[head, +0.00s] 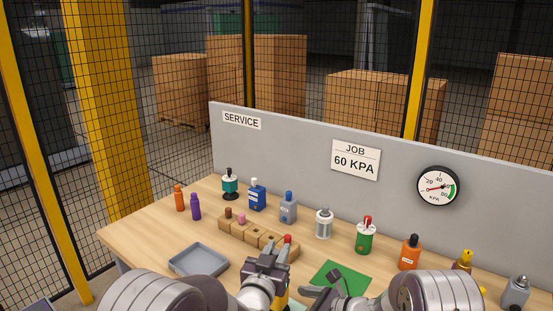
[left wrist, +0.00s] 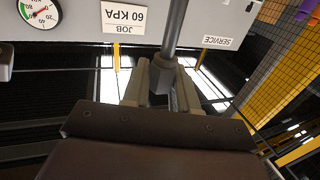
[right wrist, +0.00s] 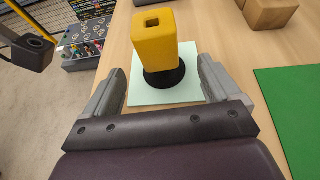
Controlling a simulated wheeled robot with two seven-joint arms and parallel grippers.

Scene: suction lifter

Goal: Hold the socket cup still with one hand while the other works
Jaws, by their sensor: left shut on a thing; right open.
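A yellow block with a square socket in its top (right wrist: 154,38) stands upright on a black round cup (right wrist: 164,78), on a pale mat (right wrist: 190,96); I take it for the socket cup. My right gripper (right wrist: 160,68) is open, with its fingers apart on either side of the cup in the picture; I cannot tell whether they touch it. In the head view, my left gripper (head: 278,247) is in front of the wooden rack. In the left wrist view it is shut on a grey rod with a thicker collar (left wrist: 172,40). The rod's far end is out of view.
Several bottles stand along the grey board, including a green one (head: 366,236) and an orange one (head: 410,252). A wooden rack (head: 246,232) and an empty grey tray (head: 198,261) are at left. A green mat (head: 342,277) lies at right. The gauge (head: 438,187) hangs on the board.

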